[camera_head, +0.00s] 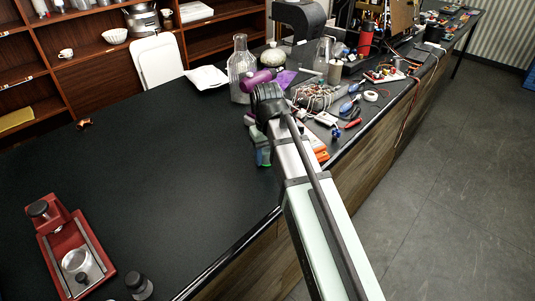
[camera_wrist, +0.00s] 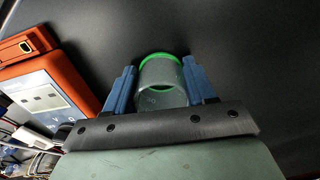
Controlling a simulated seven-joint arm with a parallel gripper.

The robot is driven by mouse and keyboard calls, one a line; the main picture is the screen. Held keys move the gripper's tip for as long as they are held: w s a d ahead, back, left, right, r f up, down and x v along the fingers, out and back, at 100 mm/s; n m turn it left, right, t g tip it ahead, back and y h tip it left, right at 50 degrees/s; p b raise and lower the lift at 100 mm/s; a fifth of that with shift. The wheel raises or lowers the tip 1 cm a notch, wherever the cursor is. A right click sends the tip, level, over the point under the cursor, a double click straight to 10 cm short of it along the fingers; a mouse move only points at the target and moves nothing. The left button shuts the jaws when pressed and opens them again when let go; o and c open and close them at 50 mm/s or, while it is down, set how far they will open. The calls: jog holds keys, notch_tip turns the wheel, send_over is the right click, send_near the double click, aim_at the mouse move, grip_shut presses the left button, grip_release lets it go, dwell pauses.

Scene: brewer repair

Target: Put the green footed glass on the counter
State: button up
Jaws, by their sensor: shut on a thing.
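The green footed glass (camera_wrist: 157,85) is between the two blue fingers of my gripper (camera_wrist: 160,82) in the wrist view. Its wall is clear and greyish, with a bright green ring at the far end. My gripper is shut on it, one finger on each side. In the head view my gripper (camera_head: 258,146) is over the black counter (camera_head: 165,190), near its right part, and a bit of green shows at its tip. My arm hides most of the glass there. I cannot tell whether the glass touches the counter or hangs just above it.
An orange meter (camera_wrist: 42,95) lies close left of my gripper in the wrist view. A clear bottle (camera_head: 241,70), tools, wires and a red cylinder (camera_head: 366,38) crowd the counter behind. A red machine (camera_head: 70,250) stands front left. The counter's middle is clear.

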jog(key=o, duration=1.1)
jog(key=shift+c, duration=0.2)
jog(key=shift+r, duration=0.15)
notch_tip(320, 180, up, 8)
jog(key=shift+f, duration=0.2)
